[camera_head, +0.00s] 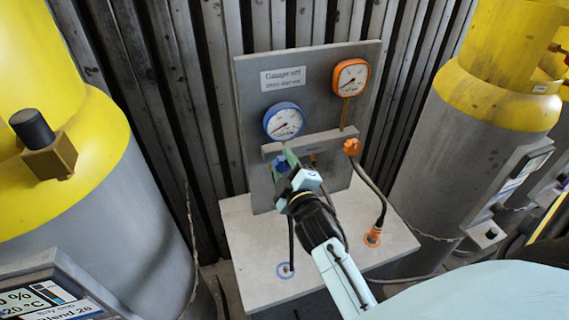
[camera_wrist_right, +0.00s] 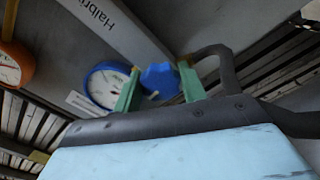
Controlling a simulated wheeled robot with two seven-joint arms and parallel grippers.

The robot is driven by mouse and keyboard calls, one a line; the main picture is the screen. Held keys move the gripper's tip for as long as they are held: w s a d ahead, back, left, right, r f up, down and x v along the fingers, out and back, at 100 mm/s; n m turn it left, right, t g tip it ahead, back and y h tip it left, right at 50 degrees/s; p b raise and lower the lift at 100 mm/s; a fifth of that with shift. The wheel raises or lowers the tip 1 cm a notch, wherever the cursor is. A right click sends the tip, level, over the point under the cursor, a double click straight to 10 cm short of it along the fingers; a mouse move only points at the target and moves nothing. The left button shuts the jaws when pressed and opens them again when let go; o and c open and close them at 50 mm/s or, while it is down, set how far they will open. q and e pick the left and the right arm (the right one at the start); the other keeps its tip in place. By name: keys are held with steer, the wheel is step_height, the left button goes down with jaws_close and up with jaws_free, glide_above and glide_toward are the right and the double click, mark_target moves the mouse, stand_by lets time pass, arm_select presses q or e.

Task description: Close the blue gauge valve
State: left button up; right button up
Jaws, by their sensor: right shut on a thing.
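The blue gauge (camera_head: 284,122) is mounted on the grey panel (camera_head: 300,75), and it also shows in the right wrist view (camera_wrist_right: 106,86). The blue valve knob (camera_wrist_right: 160,80) sits below it on the grey bar and is mostly hidden by my gripper in the head view. My right gripper (camera_head: 284,163) is at the knob. In the wrist view its two green fingers (camera_wrist_right: 158,88) stand on either side of the knob, shut on it. My left gripper is not in view.
An orange gauge (camera_head: 351,77) and orange knob (camera_head: 352,146) are to the right on the panel. A black hose runs from the orange knob to an orange port (camera_head: 373,236). Yellow-topped grey cylinders stand at left (camera_head: 120,210) and right (camera_head: 440,140).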

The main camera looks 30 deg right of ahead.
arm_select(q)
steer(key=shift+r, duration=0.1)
arm_select(e)
steer(key=shift+m, duration=0.4)
steer(key=o, duration=1)
steer(key=shift+c, duration=0.2)
